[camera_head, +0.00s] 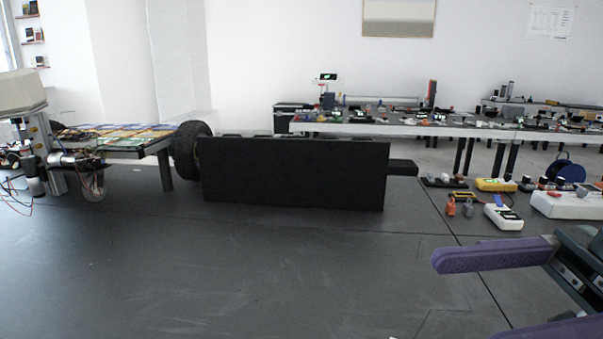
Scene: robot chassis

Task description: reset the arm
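My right gripper (470,298) reaches in from the lower right corner with two purple fingers. The fingers are spread well apart with nothing between them, and the lower one is cut off by the picture's edge. My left gripper does not show. A black box-shaped chassis (292,173) stands on the dark grey surface in the middle, with a black wheel (192,150) at its left end and a short black bar (402,168) sticking out at its right. The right gripper is in front of it and to its right, apart from it.
A wired machine (75,162) stands at far left. Cluttered benches (400,130) line the back. The front left surface is clear.

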